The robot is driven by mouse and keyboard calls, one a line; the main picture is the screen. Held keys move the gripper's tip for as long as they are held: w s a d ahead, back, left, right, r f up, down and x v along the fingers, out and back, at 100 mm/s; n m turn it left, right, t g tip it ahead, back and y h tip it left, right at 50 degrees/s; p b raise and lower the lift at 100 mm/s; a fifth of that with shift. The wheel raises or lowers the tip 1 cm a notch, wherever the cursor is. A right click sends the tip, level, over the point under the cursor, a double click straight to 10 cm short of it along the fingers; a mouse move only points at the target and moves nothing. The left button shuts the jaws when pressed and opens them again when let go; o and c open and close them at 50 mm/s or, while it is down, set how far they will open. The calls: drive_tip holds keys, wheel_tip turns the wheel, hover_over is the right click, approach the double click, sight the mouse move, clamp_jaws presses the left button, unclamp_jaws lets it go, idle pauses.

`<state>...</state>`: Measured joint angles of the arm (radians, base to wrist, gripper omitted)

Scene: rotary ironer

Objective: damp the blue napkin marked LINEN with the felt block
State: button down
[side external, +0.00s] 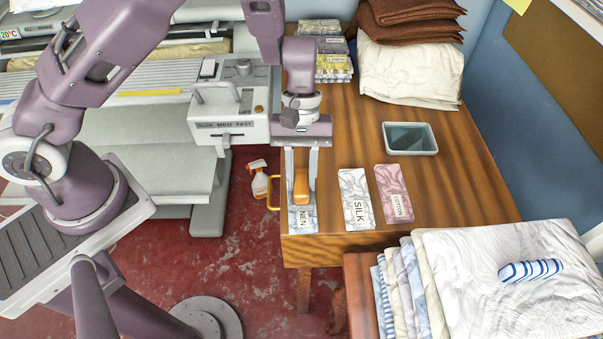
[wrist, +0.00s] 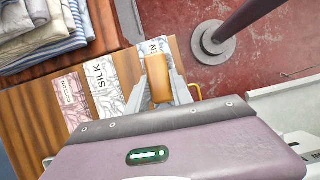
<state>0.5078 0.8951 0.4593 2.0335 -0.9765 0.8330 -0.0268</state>
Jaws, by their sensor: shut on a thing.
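My gripper (side external: 301,178) points down over the table's left front corner and is shut on the orange-tan felt block (side external: 301,187). The block also shows between the fingers in the wrist view (wrist: 158,80). The blue-grey patterned napkin (side external: 303,220) lies under and in front of the block, its label partly covered, with "NEN" readable. Whether the block touches it I cannot tell. To its right lie a grey-white napkin marked SILK (side external: 356,200) and a pink napkin marked COTTON (side external: 394,194). A shallow tray (side external: 411,153) with a dark surface inside stands behind them.
The wooden table (side external: 460,190) is bare around the tray. Folded cloths (side external: 333,60) and a cream pillow-like bundle (side external: 408,72) sit at the back. A grey ironer control box (side external: 230,105) stands left. Linen stacks (side external: 500,270) fill the front right.

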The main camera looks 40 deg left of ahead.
drive_tip(key=shift+f, duration=0.45)
idle(1.1)
drive_tip(key=shift+r, duration=3.5)
